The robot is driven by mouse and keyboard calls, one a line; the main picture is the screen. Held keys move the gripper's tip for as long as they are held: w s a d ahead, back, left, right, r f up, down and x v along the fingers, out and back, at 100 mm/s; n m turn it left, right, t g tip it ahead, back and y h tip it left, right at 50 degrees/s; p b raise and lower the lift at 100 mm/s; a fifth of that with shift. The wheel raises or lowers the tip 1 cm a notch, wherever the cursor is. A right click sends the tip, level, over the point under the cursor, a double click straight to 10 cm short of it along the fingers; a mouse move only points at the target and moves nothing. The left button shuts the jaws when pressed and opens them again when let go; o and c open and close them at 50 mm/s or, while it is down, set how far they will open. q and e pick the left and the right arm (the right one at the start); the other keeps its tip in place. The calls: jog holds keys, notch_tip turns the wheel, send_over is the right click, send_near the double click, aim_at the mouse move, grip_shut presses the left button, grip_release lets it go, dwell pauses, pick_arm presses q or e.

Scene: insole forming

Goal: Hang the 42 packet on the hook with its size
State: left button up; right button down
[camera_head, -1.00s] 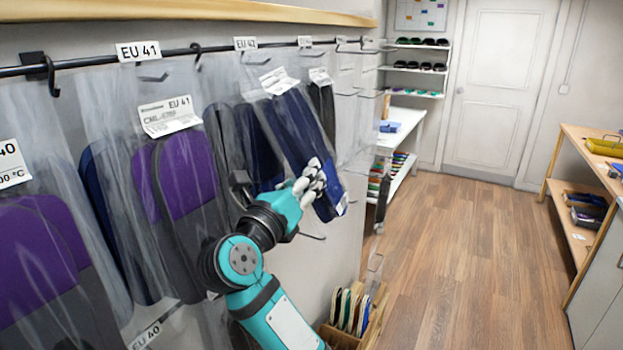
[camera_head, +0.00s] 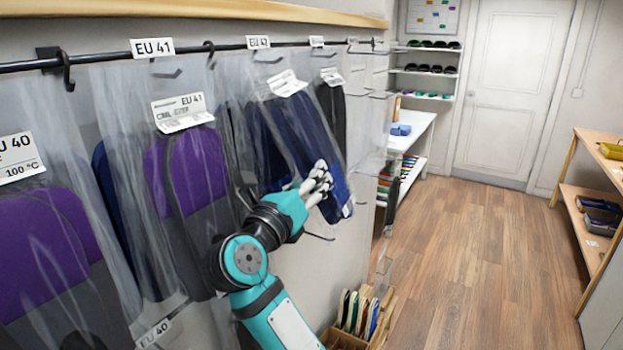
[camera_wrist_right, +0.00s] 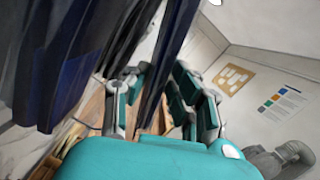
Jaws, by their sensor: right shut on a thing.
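The packet of navy insoles (camera_head: 305,130) is a clear bag with a white label (camera_head: 287,83); its print is too small to read. It hangs tilted in front of the rail, beneath the EU 42 tag (camera_head: 258,42). My right gripper (camera_head: 318,183) is shut on its lower part. In the right wrist view, dark blue packet material (camera_wrist_right: 165,60) runs between the fingers (camera_wrist_right: 160,105). Whether the bag's top is on a hook cannot be told. My left gripper is not in view.
A purple-insole EU 41 packet (camera_head: 195,165) and an EU 40 packet (camera_head: 45,240) hang at the left along the dark rail (camera_head: 110,58). A black-insole packet (camera_head: 333,115) hangs just beyond. A wooden box of insoles (camera_head: 350,335) stands below. The floor at right is clear.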

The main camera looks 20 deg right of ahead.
jog(key=shift+f, duration=0.1)
jog(key=c, duration=1)
grip_release()
jog(key=shift+c, duration=0.2)
